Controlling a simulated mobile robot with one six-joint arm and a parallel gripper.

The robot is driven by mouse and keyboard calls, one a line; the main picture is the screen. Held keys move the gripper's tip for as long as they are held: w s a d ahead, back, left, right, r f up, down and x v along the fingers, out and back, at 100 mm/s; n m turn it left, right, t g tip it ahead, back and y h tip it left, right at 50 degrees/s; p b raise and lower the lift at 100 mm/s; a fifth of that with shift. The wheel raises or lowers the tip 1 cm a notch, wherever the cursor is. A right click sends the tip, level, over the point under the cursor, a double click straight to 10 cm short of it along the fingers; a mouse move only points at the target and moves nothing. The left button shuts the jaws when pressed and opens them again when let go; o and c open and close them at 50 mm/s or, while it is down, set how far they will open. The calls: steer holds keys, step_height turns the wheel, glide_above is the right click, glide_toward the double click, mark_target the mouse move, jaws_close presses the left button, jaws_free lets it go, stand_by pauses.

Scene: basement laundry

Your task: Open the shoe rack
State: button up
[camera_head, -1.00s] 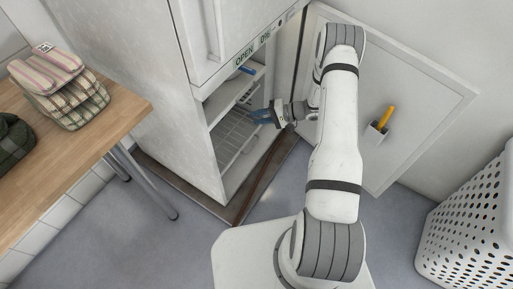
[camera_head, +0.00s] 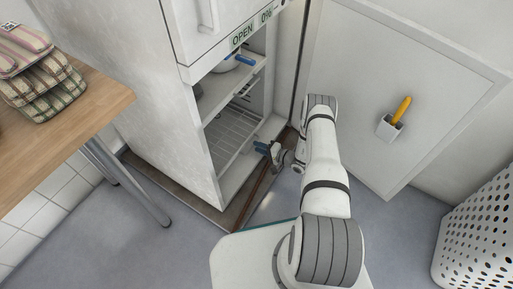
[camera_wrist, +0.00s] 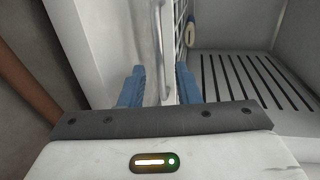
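The shoe rack seems to be the tall white cabinet (camera_head: 135,80), with a display (camera_head: 250,32) reading "OPEN 0%" above an open lower bay. Wire shelves (camera_head: 232,135) show inside the bay. My gripper (camera_head: 264,148) is low, in front of the bay's right side. In the wrist view its two blue fingers (camera_wrist: 160,84) stand apart, on either side of a thin pale vertical bar handle (camera_wrist: 160,45). The handle is between the fingers; I see no clear grip on it. A slotted dark-lined floor (camera_wrist: 240,85) lies to the right.
A wooden table (camera_head: 75,110) with a striped bag (camera_head: 40,75) stands at left. A pale panel (camera_head: 360,90) with a holder and orange marker (camera_head: 398,112) is at right. A white perforated basket (camera_head: 480,235) stands at lower right.

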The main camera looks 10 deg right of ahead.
steer(key=shift+x, duration=1.15)
jaws_close()
